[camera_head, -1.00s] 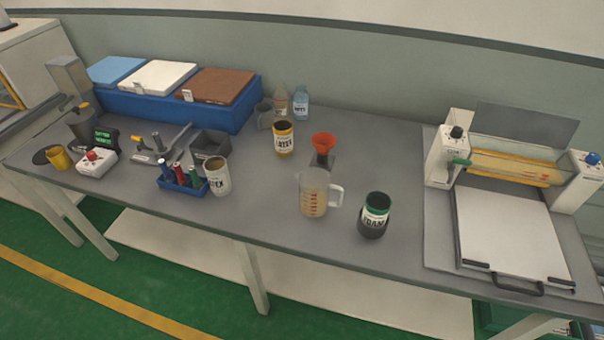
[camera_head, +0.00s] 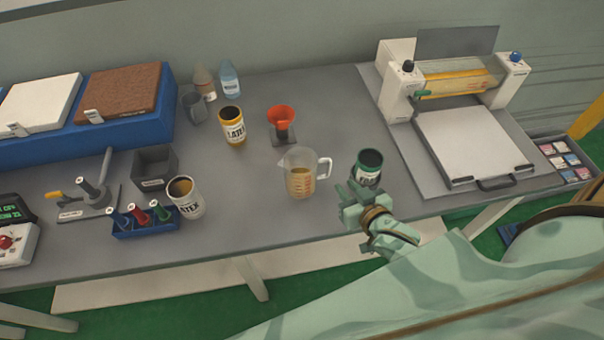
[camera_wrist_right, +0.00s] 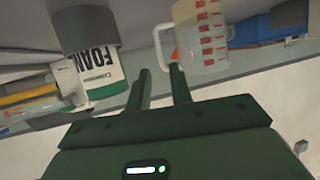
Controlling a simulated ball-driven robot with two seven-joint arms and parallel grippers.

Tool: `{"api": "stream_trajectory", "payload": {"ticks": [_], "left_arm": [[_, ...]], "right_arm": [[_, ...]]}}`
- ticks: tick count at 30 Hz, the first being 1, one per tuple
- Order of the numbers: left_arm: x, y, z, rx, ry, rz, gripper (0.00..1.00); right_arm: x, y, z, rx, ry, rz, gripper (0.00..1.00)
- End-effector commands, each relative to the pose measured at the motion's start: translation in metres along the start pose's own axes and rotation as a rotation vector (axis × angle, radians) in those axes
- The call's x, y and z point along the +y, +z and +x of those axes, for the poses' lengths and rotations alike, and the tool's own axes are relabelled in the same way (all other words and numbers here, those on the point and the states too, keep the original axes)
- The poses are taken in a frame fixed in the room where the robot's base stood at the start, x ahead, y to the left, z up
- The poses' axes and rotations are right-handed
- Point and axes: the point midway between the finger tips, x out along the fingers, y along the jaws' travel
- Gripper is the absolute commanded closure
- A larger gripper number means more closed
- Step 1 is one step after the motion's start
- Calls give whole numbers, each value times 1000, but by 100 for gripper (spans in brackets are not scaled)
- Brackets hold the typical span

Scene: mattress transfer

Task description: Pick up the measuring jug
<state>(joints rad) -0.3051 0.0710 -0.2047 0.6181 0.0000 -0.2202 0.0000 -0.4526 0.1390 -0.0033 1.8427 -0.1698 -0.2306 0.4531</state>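The measuring jug (camera_head: 300,175) is clear with red marks, a handle on its right side and yellowish liquid low inside. It stands upright near the table's front edge. My right gripper (camera_head: 352,192) is to the right of the jug, beside the dark green foam jar (camera_head: 369,166), and hides part of that jar. In the right wrist view my right gripper's fingers (camera_wrist_right: 159,70) are apart with nothing between them. The jug (camera_wrist_right: 212,45) and its handle show just past the right finger there; the foam jar (camera_wrist_right: 100,65) is at the left. My left gripper is out of view.
A red funnel on a stand (camera_head: 282,118) is behind the jug. Latex containers (camera_head: 233,127) (camera_head: 186,198) stand to the left, near a bottle rack (camera_head: 145,224). A roller machine (camera_head: 470,145) occupies the right. The grey table (camera_head: 245,185) is clear just left of the jug.

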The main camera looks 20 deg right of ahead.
Motion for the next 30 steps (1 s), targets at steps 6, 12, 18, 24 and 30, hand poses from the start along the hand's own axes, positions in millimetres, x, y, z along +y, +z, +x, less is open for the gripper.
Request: {"api": "stream_trajectory", "payload": {"ticks": [6, 12, 18, 24, 30], "left_arm": [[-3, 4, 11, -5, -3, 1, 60], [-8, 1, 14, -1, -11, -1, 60], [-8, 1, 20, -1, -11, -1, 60], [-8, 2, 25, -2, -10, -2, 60], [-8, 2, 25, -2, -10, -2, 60]], "right_arm": [[0, 1, 54, 2, -1, -2, 78], [0, 1, 74, -1, -1, -2, 78], [3, -3, 101, 1, 0, -4, 78], [3, -3, 125, -1, -1, -2, 78], [3, -4, 126, -1, -1, -2, 78]]}}
